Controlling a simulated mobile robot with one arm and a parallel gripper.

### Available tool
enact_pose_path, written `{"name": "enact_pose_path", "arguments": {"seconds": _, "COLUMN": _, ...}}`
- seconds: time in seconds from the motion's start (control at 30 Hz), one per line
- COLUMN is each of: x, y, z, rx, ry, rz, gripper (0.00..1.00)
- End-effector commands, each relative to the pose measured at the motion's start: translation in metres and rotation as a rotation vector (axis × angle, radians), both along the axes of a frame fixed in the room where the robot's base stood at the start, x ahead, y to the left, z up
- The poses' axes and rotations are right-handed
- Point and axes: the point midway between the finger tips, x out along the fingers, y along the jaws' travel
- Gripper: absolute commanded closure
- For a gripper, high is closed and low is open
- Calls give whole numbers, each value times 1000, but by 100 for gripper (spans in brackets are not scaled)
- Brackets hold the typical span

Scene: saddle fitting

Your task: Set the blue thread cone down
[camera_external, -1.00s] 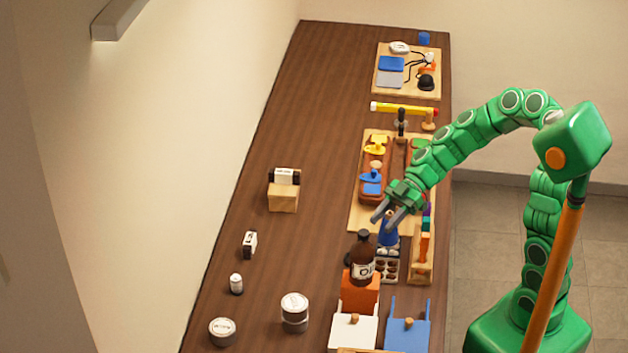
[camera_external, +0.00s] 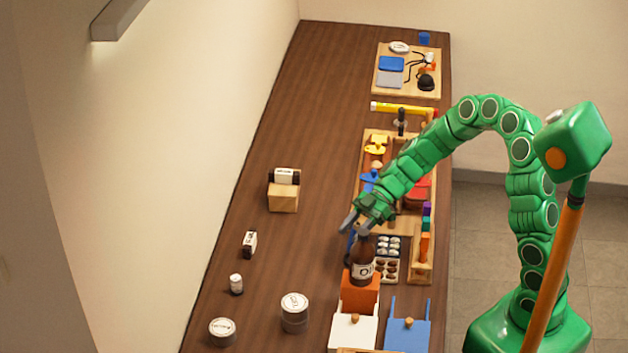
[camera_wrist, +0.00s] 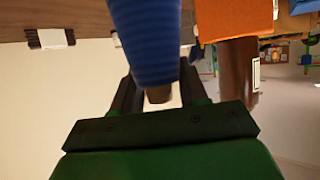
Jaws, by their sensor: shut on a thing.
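The blue thread cone (camera_wrist: 148,40) fills the upper middle of the wrist view, ribbed with wound thread. My gripper (camera_wrist: 160,88) is shut on it, with one dark finger on each side near its narrow end. In the external view my gripper (camera_external: 353,224) hangs over the table just behind and left of the brown bottle. The blue cone (camera_external: 350,245) shows there only as a narrow strip below the fingers, partly hidden by the gripper and bottle. I cannot tell whether its base touches the table.
A tray of round pieces (camera_external: 389,246) lies to the right, beside a wooden rack (camera_external: 424,250). The table (camera_external: 305,245) between is clear.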

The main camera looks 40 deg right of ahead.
Motion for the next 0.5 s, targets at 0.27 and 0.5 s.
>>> {"name": "enact_pose_path", "arguments": {"seconds": 0.27, "x": 6, "y": 3, "z": -17, "rx": -2, "ry": 3, "rz": 1, "gripper": 100}}
{"name": "enact_pose_path", "arguments": {"seconds": 0.5, "x": 6, "y": 3, "z": -36, "rx": -2, "ry": 0, "rz": 0, "gripper": 100}}
